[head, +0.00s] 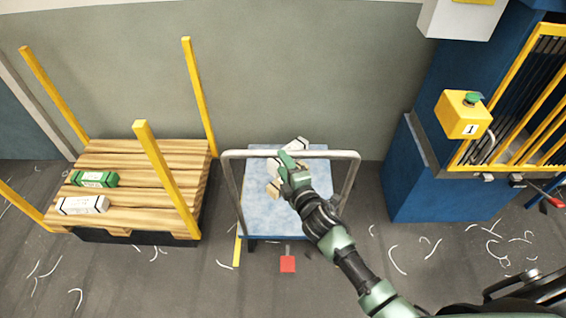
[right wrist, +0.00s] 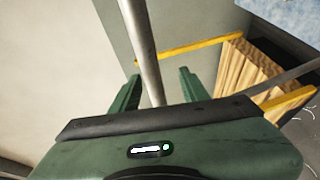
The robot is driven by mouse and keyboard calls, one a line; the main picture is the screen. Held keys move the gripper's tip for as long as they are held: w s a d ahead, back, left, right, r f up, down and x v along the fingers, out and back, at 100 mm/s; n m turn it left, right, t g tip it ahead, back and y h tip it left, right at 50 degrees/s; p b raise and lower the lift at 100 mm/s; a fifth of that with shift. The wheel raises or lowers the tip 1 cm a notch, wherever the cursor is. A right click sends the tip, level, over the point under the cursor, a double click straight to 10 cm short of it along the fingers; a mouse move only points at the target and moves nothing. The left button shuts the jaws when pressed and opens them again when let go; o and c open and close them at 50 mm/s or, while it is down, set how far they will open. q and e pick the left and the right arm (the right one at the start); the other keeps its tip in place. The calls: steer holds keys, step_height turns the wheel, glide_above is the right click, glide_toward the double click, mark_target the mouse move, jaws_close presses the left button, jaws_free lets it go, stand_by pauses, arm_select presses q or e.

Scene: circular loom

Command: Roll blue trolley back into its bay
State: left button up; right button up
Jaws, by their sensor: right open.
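The blue trolley (head: 258,220) stands against the wall in the middle of the head view, with whitish packages (head: 297,144) on its deck. Its grey metal push handle (head: 325,155) arches over the near side of the deck. My right gripper (head: 286,158) is at the middle of the handle's top bar and hides part of the deck and load. In the right wrist view the handle tube (right wrist: 141,45) runs between the two spread fingers of my right gripper (right wrist: 160,76). Whether either finger touches it is unclear. My left gripper is not in view.
A wooden pallet (head: 125,160) with yellow posts and green and white packages stands left of the trolley. A blue machine (head: 425,195) with a yellow button box (head: 462,115) stands right. White scraps litter the floor.

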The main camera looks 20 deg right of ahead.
steer(key=shift+w+a, duration=0.1)
steer(key=shift+w, duration=0.2)
steer(key=shift+f, duration=0.1)
